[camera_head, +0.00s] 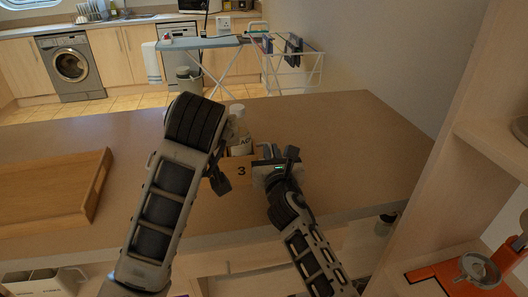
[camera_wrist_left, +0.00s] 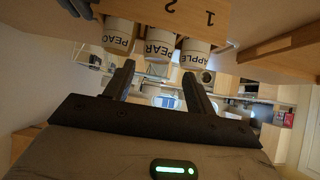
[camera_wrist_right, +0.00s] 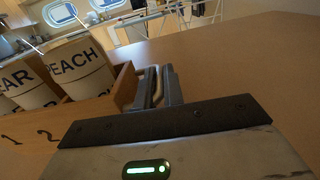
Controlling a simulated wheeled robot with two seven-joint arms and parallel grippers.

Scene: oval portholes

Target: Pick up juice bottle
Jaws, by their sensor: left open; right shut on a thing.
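A wooden carrier (camera_head: 238,172) with numbered slots stands on the brown counter. It holds pale juice containers: APPLE (camera_wrist_left: 196,54), PEAR (camera_wrist_left: 160,44) and PEACH (camera_wrist_left: 119,36), upside down in the left wrist view. PEACH (camera_wrist_right: 82,66) and part of PEAR (camera_wrist_right: 27,86) also show in the right wrist view. My right gripper (camera_wrist_right: 158,86) is shut on a handle-like bar at the carrier's end. In the head view this gripper (camera_head: 276,160) is at the carrier's right. My left gripper (camera_wrist_left: 160,80) is open and empty, facing the containers. My left arm partly hides them in the head view.
A wooden tray (camera_head: 50,195) lies on the counter at left. The counter (camera_head: 345,140) is clear right of the carrier. A shelf unit with an orange item (camera_head: 450,272) stands at right. An ironing board (camera_head: 200,43) and drying rack (camera_head: 292,55) are beyond the counter.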

